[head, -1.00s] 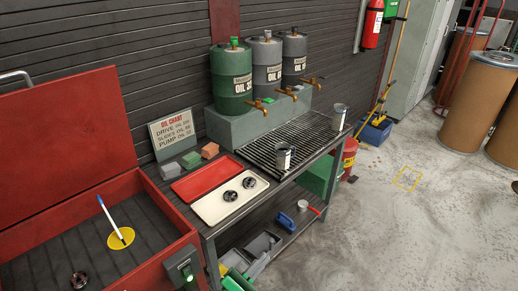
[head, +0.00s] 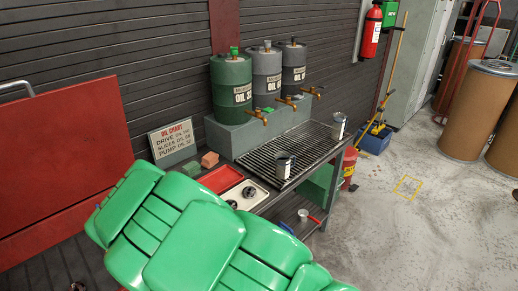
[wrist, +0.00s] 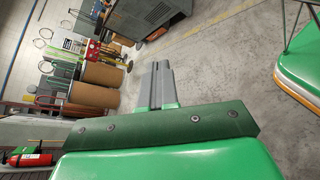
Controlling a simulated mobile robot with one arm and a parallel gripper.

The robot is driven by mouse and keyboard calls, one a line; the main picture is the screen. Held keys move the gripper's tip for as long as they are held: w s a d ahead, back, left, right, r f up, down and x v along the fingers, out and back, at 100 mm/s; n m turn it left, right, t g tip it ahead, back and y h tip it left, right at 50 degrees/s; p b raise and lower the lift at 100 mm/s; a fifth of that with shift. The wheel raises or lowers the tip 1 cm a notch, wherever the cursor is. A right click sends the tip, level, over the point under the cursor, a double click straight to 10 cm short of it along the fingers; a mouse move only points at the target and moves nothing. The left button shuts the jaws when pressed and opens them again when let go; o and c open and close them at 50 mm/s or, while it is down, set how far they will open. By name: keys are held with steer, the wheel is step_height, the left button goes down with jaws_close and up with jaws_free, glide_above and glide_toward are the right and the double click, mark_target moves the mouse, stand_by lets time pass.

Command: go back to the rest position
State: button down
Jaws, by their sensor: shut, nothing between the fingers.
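My green arm fills the lower middle of the head view, and my gripper's fingers are not visible there. In the wrist view my gripper (wrist: 155,85) shows as two grey fingers pressed together, with nothing between them. They point out over open concrete floor, clear of the bench. No marker for the rest position shows.
My arm covers part of the bench with the drip grate (head: 270,158), cream tray (head: 262,190) and red tray (head: 222,179). Oil drums (head: 232,85) stand behind. A red toolbox lid (head: 60,165) is at left. Free floor (head: 410,230) lies right.

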step_height(320, 180, up, 22)
steer(key=m+t+y, duration=0.4)
steer(key=m+y, duration=0.4)
steer(key=y, duration=0.8)
steer(key=s+d+f+g+h, duration=0.1)
steer(key=s+f, duration=0.1)
steer(key=s, duration=0.5)
steer(key=s+d+f+g, duration=0.1)
steer(key=s+f+g, duration=0.1)
steer(key=s, duration=0.5)
steer(key=shift+s+f+n+g+h, duration=0.3)
steer(key=shift+s+f+n+h, duration=0.1)
steer(key=shift+f, duration=0.45)
steer(key=shift+d, duration=0.1)
